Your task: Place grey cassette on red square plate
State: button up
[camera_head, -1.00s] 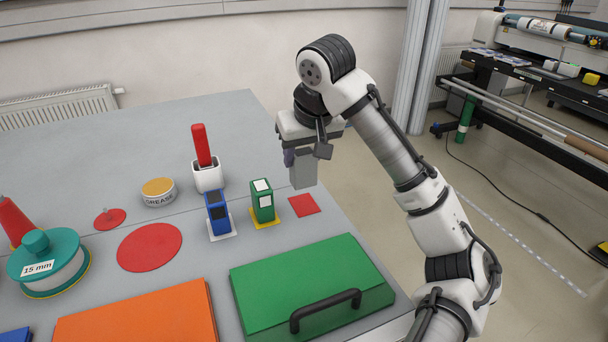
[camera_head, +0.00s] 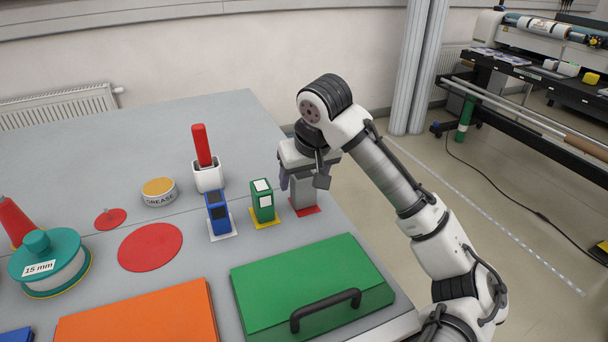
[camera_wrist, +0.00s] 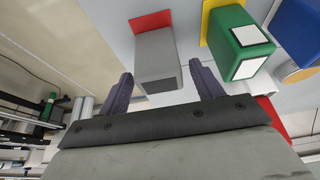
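The grey cassette (camera_head: 303,194) stands upright on the red square plate (camera_head: 311,212), near the table's right edge. Red shows at the cassette's foot on its near side. In the wrist view, the cassette (camera_wrist: 156,60) is between my two fingers, with a gap on each side, and part of the red plate (camera_wrist: 151,21) shows at its far end. My gripper (camera_wrist: 163,72) is open around the cassette. In the head view, my gripper (camera_head: 300,176) is right over the cassette and hides its top.
A green cassette (camera_head: 262,201) on a yellow plate and a blue cassette (camera_head: 218,212) on a white plate stand close by on the left. A green case (camera_head: 310,281) with a black handle lies in front. A white holder (camera_head: 208,177) with a red handle stands behind.

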jog(key=v, duration=1.2)
